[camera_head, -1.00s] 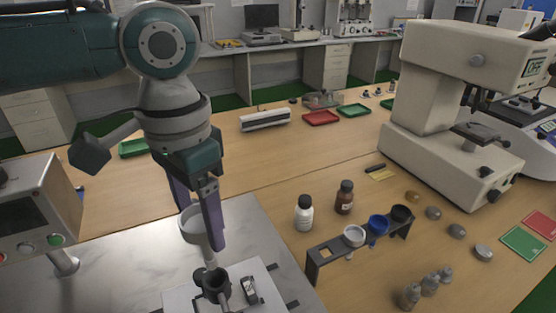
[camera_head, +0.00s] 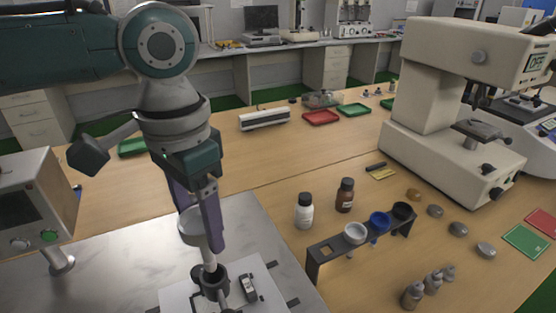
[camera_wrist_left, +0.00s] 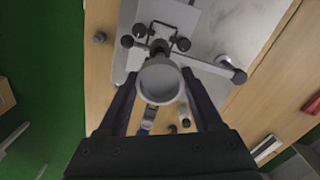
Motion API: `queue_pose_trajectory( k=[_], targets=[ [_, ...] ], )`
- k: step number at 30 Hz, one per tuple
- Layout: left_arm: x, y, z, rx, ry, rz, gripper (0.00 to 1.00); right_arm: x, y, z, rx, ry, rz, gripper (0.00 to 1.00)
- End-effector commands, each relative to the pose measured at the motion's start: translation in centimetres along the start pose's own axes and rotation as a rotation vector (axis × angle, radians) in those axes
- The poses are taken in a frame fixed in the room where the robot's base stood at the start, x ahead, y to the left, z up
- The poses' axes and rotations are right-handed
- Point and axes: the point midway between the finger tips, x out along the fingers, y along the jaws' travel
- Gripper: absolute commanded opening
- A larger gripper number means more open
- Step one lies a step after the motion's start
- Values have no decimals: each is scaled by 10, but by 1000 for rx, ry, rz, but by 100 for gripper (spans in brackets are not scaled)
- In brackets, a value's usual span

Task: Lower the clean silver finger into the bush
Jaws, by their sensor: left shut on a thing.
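The silver finger (camera_head: 191,228), a light grey cup with a thin stem below it, is between the two fingers of my left gripper (camera_head: 201,232). The gripper is shut on it, and the cup's round open top shows in the left wrist view (camera_wrist_left: 160,82). The finger looks roughly upright. Its stem points down at the dark round bush (camera_head: 213,284) on the fixture plate. The stem's lower end overlaps the bush opening in the head view; how deep it sits is hidden. My right gripper is not in view.
A black rack (camera_head: 314,266) right of the fixture holds white, blue and black cups. White (camera_head: 304,212) and brown (camera_head: 344,196) bottles stand behind it. A control box (camera_head: 35,205) is at left, a large tester (camera_head: 420,110) at right. Small metal weights (camera_head: 412,296) stand at front right.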

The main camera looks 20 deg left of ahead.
Motion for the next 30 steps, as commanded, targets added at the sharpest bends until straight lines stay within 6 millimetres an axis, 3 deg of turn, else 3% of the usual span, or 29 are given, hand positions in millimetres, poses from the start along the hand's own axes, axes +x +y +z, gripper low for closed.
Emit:
queue_pose_trajectory(
  k=[14, 30],
  targets=[
    [1, 1, 0, 1, 0, 1, 9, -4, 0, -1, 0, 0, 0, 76],
    [23, 0, 0, 0, -1, 1, 9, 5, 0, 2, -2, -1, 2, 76]
  ],
)
